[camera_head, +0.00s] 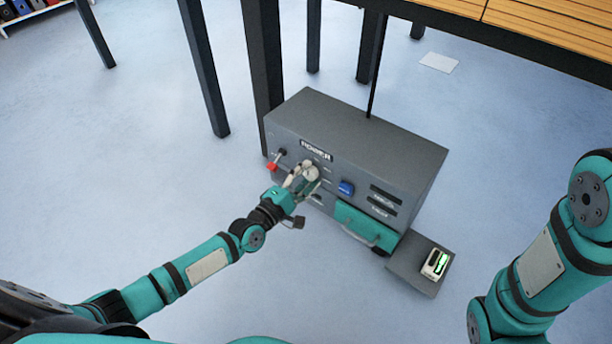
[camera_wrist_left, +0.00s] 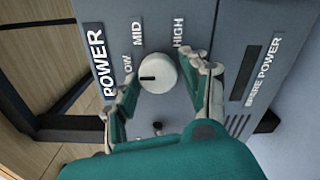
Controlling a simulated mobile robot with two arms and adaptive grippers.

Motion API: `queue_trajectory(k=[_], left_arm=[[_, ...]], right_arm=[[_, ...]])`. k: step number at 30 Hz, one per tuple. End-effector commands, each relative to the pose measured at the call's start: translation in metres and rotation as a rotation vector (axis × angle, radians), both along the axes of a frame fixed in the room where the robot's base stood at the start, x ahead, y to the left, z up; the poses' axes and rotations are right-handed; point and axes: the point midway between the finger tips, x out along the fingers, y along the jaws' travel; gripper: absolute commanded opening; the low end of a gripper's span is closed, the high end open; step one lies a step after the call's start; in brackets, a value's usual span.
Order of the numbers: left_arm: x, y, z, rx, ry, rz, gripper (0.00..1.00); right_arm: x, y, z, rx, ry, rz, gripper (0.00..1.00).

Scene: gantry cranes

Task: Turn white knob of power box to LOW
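The grey power box (camera_head: 358,133) stands on the floor under the bench. Its white knob (camera_wrist_left: 158,73) is on the front panel, with the labels LOW, MID and HIGH around it in the left wrist view. The knob's dark mark points left, toward the LOW label (camera_wrist_left: 128,66). My left gripper (camera_head: 308,178) is at the knob. In the left wrist view its fingers flank the knob on both sides; I cannot tell whether they press on it. My right arm (camera_head: 545,265) shows at the right, with its gripper out of view.
The panel also has a red-tipped lever (camera_head: 273,165), a blue switch (camera_head: 346,188) and a teal drawer with a handle (camera_head: 365,228). A small device with a green screen (camera_head: 436,263) lies on a grey plate to the right. Dark bench legs (camera_head: 205,70) stand behind.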

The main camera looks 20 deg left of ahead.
Motion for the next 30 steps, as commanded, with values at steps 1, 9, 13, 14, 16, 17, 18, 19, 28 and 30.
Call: queue_trajectory(k=[1,9,13,14,16,17,18,19,28,30], left_arm=[[0.0,0.0,0.0,0.0,0.0,0.0,0.55],[0.0,0.0,0.0,0.001,-0.002,-0.001,0.6],[-0.006,0.002,0.0,0.001,-0.001,-0.001,0.6],[-0.009,0.003,-0.001,0.0,0.001,-0.001,0.6],[-0.019,0.006,-0.001,0.0,0.001,0.0,0.6],[-0.025,0.008,-0.001,0.0,0.001,0.0,0.6],[-0.033,0.011,-0.001,0.002,0.002,-0.001,0.6],[-0.039,0.013,-0.001,0.002,0.002,-0.001,0.6],[-0.095,0.034,0.0,0.001,0.001,-0.002,0.6],[-0.103,0.037,-0.001,0.002,0.002,-0.001,0.6]], right_arm=[[0.0,0.0,0.0,0.0,0.0,0.0,0.4],[0.001,-0.001,0.0,0.002,0.003,0.001,0.4],[0.001,-0.001,0.0,0.003,0.003,0.001,0.4],[0.001,-0.001,0.0,0.003,0.003,0.001,0.4],[0.0,-0.001,0.0,0.002,0.002,0.001,0.4],[0.0,-0.001,0.0,0.002,0.002,0.001,0.4],[0.0,0.0,0.0,0.002,0.002,0.0,0.4],[0.0,0.0,0.0,0.002,0.002,0.0,0.4],[0.0,0.0,0.0,0.001,0.0,0.0,0.4],[0.0,0.0,0.0,0.0,0.0,0.0,0.4]])
